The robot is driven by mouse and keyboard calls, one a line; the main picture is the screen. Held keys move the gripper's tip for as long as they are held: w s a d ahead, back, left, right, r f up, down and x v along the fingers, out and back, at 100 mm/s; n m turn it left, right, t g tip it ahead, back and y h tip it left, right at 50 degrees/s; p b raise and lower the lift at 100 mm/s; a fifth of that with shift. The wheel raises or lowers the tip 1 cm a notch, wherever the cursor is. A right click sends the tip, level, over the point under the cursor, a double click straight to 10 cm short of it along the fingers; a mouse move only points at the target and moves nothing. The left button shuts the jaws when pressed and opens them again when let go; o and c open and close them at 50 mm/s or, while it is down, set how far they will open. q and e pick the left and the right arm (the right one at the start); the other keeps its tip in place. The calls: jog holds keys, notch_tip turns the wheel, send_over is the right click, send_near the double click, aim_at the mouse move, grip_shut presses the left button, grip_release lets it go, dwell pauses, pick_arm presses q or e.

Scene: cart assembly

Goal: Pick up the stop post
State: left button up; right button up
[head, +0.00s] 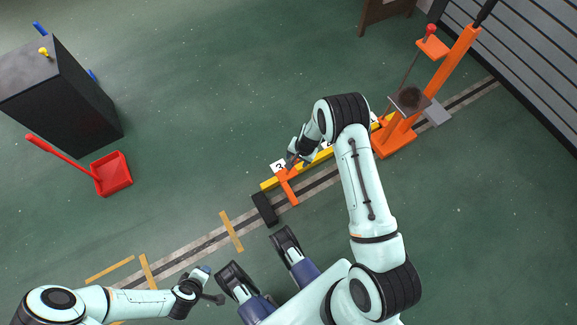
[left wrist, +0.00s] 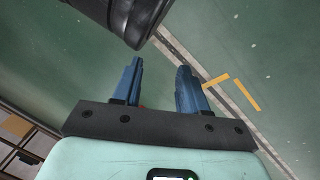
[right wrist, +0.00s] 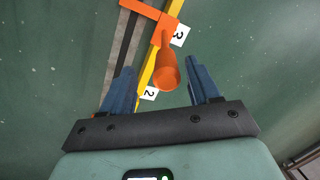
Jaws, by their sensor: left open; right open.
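The stop post (head: 287,186) is orange and stands at the yellow rail (head: 265,186) by a white number tag, partly hidden by my right gripper (head: 293,160) in the head view. In the right wrist view the post (right wrist: 168,72) appears nearly end-on, between the two open fingertips (right wrist: 160,68) in the picture; no contact shows. Its orange crosspiece (right wrist: 143,10) lies beyond. My left gripper (head: 212,285) is open and empty over the floor at the lower left; its wrist view shows nothing between its fingers (left wrist: 160,66).
A black block (head: 265,210) is beside the rail's near end. An orange stand (head: 395,138) rises at the right end. A red dustpan (head: 113,174) and a dark cabinet (head: 65,95) are at left. The green floor between them is clear.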

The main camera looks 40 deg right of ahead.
jog(key=f, duration=0.1)
jog(key=w+f+b, duration=0.1)
jog(key=f, duration=0.1)
jog(key=shift+w+f+b, duration=0.25)
jog(key=shift+f+b, duration=0.05)
jog(key=shift+f, duration=0.1)
jog(key=shift+w+a+f, duration=0.1)
jog(key=shift+f, duration=0.35)
pick_arm(q)
jog(key=shift+g, duration=0.6)
jog(key=s+f, duration=0.3)
jog(key=shift+s+a+f, duration=0.3)
jog(key=shift+s, duration=0.1)
pick_arm(e)
grip_shut()
jog(key=shift+w+r, duration=0.1)
jog(key=shift+r, duration=0.05)
